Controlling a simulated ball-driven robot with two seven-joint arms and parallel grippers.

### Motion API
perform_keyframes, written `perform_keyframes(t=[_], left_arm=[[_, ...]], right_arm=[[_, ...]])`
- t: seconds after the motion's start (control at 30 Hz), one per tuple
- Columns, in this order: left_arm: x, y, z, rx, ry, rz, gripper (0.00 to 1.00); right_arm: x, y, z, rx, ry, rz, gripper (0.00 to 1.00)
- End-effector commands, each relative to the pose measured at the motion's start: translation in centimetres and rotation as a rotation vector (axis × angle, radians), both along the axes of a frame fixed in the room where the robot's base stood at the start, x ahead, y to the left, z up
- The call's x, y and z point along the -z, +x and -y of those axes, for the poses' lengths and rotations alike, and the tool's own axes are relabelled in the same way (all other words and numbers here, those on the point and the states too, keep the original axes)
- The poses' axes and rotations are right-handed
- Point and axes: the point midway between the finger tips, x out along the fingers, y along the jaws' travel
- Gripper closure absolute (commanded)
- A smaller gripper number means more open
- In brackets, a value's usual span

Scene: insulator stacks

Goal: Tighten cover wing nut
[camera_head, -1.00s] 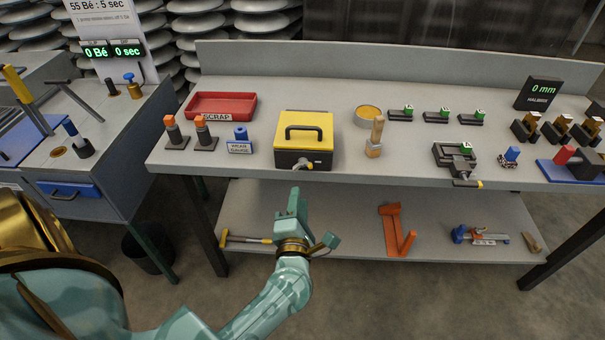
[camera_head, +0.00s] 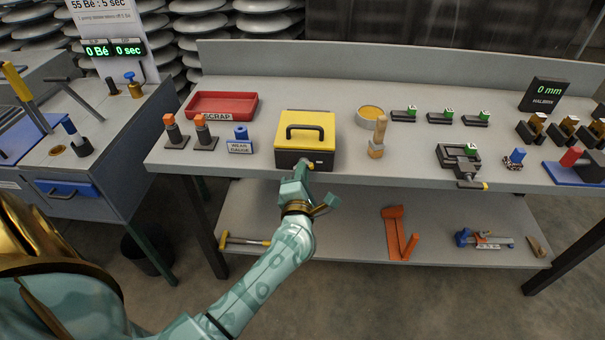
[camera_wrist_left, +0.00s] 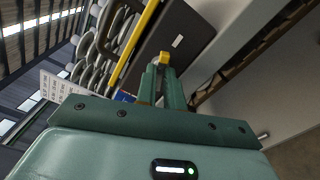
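The box (camera_head: 305,135) with a yellow cover, a dark handle and a black lower body stands at the front edge of the workbench. A small yellow wing nut (camera_head: 311,165) shows low on its front; it also shows in the left wrist view (camera_wrist_left: 165,60). My left gripper (camera_head: 301,174) is right in front of the box, pointing up at the wing nut. In the left wrist view its two fingers (camera_wrist_left: 160,75) stand a little apart, with the nut at their tips. I cannot tell whether they touch it. My right gripper is not in view.
A red scrap tray (camera_head: 221,93), a blue wear gauge (camera_head: 240,141) and orange-topped pieces stand left of the box. A round tin (camera_head: 370,113) and a wooden-handled brush (camera_head: 378,138) stand right. A lower shelf (camera_head: 340,225) lies beneath the benchtop.

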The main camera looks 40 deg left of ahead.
Motion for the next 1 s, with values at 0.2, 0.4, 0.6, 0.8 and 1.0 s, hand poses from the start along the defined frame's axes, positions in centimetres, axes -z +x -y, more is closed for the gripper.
perform_keyframes(t=[0.2, 0.4, 0.6, 0.8, 1.0], left_arm=[[-0.5, 0.0, 0.0, 0.000, 0.048, -0.029, 1.00], [-0.8, 0.0, 0.0, 0.000, 0.234, -0.144, 1.00], [-0.1, 0.0, 0.1, 0.001, 0.324, -0.199, 1.00], [0.1, 0.0, 0.1, 0.001, 0.324, -0.199, 1.00], [0.1, 0.0, 0.1, 0.001, 0.322, -0.198, 0.68]], right_arm=[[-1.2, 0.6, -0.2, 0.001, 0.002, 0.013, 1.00], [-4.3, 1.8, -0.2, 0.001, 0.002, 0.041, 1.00], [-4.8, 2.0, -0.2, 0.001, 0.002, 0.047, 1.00], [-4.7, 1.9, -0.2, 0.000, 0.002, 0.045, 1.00], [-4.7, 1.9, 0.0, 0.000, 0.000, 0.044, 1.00]])
